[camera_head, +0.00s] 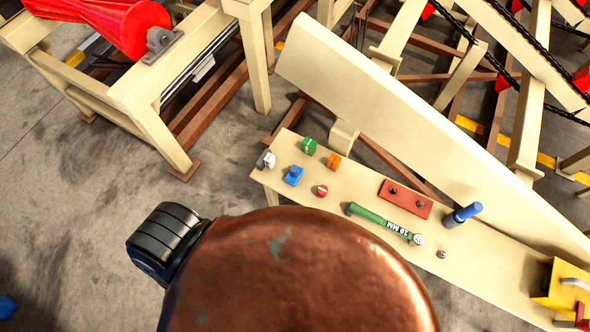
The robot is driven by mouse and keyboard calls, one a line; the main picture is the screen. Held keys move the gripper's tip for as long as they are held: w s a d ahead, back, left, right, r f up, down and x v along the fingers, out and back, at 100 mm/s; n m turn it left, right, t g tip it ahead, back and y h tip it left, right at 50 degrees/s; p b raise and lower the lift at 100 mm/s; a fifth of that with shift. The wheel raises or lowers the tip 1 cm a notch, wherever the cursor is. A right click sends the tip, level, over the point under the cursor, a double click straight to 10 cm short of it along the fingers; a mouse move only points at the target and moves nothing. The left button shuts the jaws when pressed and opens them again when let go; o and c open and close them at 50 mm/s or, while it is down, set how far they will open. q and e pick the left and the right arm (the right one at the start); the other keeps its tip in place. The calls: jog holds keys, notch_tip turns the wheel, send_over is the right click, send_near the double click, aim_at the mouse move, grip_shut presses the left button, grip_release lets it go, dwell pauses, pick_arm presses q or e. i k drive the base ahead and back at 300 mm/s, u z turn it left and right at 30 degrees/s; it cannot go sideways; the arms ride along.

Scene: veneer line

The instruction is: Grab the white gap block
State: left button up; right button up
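The white gap block (266,160) is a small white and grey piece. It stands near the far left end of a narrow cream bench (500,270), close to the bench's left edge. A blue block (293,176) is just to its right and nearer to me, and a green block (309,146) is to its right and a little farther off. Nothing is touching the white block that I can see. Neither my left nor my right gripper is in view.
A tall cream panel (420,125) rises behind. Grey floor (70,210) lies open at left.

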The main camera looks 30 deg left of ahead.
aim_at(270, 162)
jog(key=u, duration=3.3)
jog(key=i, duration=1.75)
jog(key=z, duration=2.85)
